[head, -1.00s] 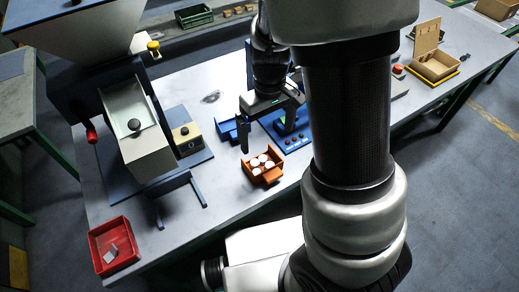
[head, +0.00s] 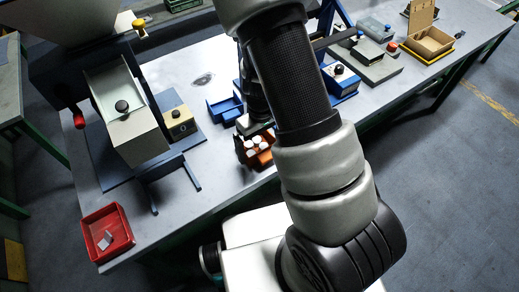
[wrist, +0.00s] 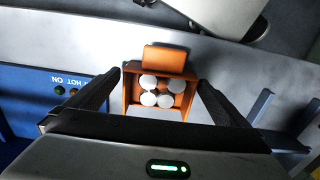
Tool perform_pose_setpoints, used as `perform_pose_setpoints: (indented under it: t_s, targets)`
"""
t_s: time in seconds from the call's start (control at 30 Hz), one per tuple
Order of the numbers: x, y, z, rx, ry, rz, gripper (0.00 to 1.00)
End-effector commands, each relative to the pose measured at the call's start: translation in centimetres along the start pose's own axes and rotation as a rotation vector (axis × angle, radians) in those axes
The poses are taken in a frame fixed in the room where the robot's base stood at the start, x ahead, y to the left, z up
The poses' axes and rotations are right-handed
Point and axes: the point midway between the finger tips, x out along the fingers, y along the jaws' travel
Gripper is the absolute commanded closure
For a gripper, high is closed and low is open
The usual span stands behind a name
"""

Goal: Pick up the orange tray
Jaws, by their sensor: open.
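The orange tray (head: 266,158) stands on the grey bench and is partly hidden by my gripper (head: 251,134) in the head view. In the wrist view the orange tray (wrist: 171,58) is upright, with several white round parts (wrist: 150,98) inside and a flap on its far side. My gripper (wrist: 159,80) is open, with one finger to the left of the tray and one to the right. Small gaps seem to show between the fingers and the tray walls. The finger height against the tray is hard to tell.
A blue tray (head: 228,107) sits just behind and left of the orange one. A blue panel (wrist: 60,87) is left in the wrist view. A press (head: 135,110) stands left, a red tray (head: 92,218) front left, an open box (head: 430,44) far right.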

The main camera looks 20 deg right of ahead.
Motion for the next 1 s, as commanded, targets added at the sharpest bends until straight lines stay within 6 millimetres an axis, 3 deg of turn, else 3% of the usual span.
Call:
perform_pose_setpoints:
  t_s: [0.1, 0.33, 0.63, 0.87, 1.0]
  targets:
    - [1.0, 0.0, 0.0, 0.000, 0.000, -0.001, 0.00]
    - [1.0, 0.0, -0.1, 0.000, 0.001, 0.000, 0.00]
    - [1.0, 0.0, -0.1, 0.000, 0.001, 0.000, 0.47]
    - [0.8, 0.0, -0.1, 0.000, 0.002, 0.000, 0.47]
    - [-0.9, 0.0, -0.2, -0.001, 0.006, 0.001, 0.47]
